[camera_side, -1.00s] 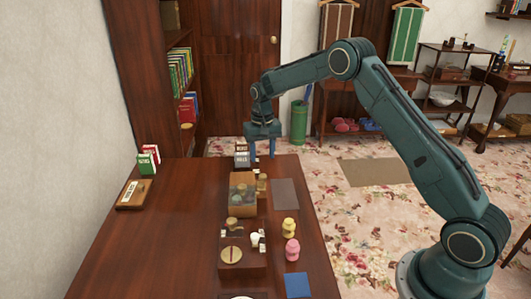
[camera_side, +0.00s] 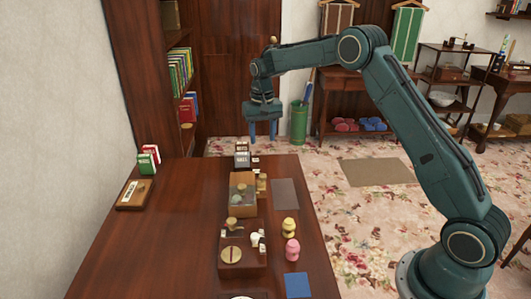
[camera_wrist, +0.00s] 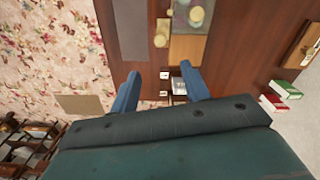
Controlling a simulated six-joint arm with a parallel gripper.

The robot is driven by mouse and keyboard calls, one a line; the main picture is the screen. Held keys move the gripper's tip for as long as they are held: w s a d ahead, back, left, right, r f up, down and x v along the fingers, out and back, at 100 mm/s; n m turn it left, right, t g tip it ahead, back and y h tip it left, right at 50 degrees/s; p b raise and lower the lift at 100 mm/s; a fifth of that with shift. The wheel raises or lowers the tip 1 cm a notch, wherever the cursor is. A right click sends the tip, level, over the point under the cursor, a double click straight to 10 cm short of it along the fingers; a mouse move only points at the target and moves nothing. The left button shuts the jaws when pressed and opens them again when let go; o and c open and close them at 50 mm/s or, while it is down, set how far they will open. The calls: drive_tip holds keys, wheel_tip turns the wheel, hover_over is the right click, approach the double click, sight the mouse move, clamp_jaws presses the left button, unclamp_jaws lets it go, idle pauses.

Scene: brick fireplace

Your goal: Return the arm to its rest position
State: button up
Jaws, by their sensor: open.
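My teal arm reaches in from the right in the side view. My gripper (camera_side: 263,132) has two blue fingers pointing down, apart, above the far end of the brown table (camera_side: 150,240). In the wrist view the gripper (camera_wrist: 158,88) shows its fingers spread with nothing held between them. Small grey-white boxes (camera_side: 242,154) stand on the table below and a little left of the fingers. One of them shows between the fingers in the wrist view (camera_wrist: 178,84), lower down and apart from them.
A wooden box (camera_side: 242,208) with round items stands mid-table, with a tray (camera_side: 243,270) nearer. Yellow (camera_side: 289,228) and pink (camera_side: 292,250) figures stand to their right. Red and green boxes (camera_side: 148,160) and a wooden plaque (camera_side: 134,195) are at left. The table's left front is clear.

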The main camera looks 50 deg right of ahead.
drive_tip(key=s+a+r+n+t, duration=0.15)
drive_tip(key=s+a+r, duration=0.25)
drive_tip(key=s+r, duration=0.4)
drive_tip(key=s+a+r+n+t, duration=0.1)
drive_tip(key=s+a+r+n, duration=0.15)
drive_tip(key=s+r, duration=0.6)
drive_tip(key=s+a+f+n+t, duration=0.1)
drive_tip(key=s+a, duration=0.1)
drive_tip(key=s, duration=0.9)
drive_tip(key=s+a+n+t, duration=0.1)
drive_tip(key=s+a+t, duration=0.1)
drive_tip(key=s, duration=0.9)
drive_tip(key=shift+s+a+f, duration=0.2)
drive_tip(key=shift+a+f, duration=0.15)
drive_tip(key=shift+a, duration=0.15)
